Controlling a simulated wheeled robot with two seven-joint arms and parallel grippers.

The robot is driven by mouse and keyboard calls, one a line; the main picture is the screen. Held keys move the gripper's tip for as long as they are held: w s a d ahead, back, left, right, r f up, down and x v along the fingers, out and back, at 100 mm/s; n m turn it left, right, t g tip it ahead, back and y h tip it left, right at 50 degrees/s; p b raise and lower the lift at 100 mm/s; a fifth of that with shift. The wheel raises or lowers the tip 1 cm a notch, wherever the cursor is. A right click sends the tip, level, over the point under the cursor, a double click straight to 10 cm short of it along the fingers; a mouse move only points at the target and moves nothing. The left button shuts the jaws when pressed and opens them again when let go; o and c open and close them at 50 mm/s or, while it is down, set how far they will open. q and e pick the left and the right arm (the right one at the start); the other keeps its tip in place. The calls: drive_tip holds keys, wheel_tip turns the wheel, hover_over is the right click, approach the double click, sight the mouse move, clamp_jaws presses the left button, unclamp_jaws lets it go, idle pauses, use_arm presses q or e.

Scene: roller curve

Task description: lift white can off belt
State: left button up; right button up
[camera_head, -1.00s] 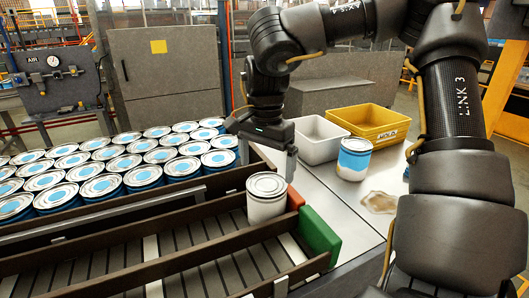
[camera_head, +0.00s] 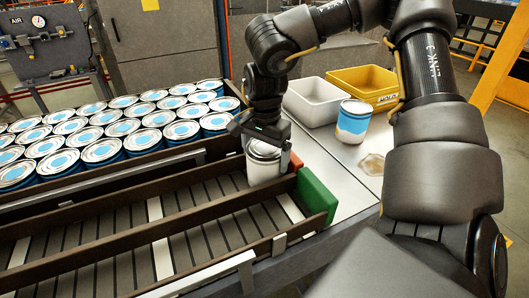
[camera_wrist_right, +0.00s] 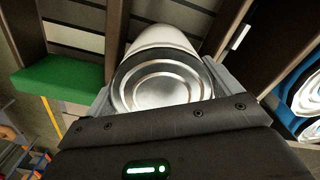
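The white can (camera_head: 264,166) stands upright at the right end of the roller lane, near the green end block. Its silver ringed lid also shows in the right wrist view (camera_wrist_right: 158,82). My right gripper (camera_head: 262,150) is low over the can from above, with one finger on each side of it. In the right wrist view the fingers lie close beside the lid's rim; whether both press on it I cannot tell. My left gripper is not in view.
Dark rails (camera_head: 120,225) flank the lane. Many blue-lidded cans (camera_head: 102,152) fill the belt behind. A white bin (camera_head: 314,101), yellow bin (camera_head: 366,86) and blue-white can (camera_head: 352,122) stand on the side table.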

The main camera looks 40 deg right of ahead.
drive_tip(key=c, duration=0.6)
drive_tip(key=shift+r+p, duration=3.6)
drive_tip(key=shift+r, duration=1.95)
drive_tip(key=shift+c, duration=0.2)
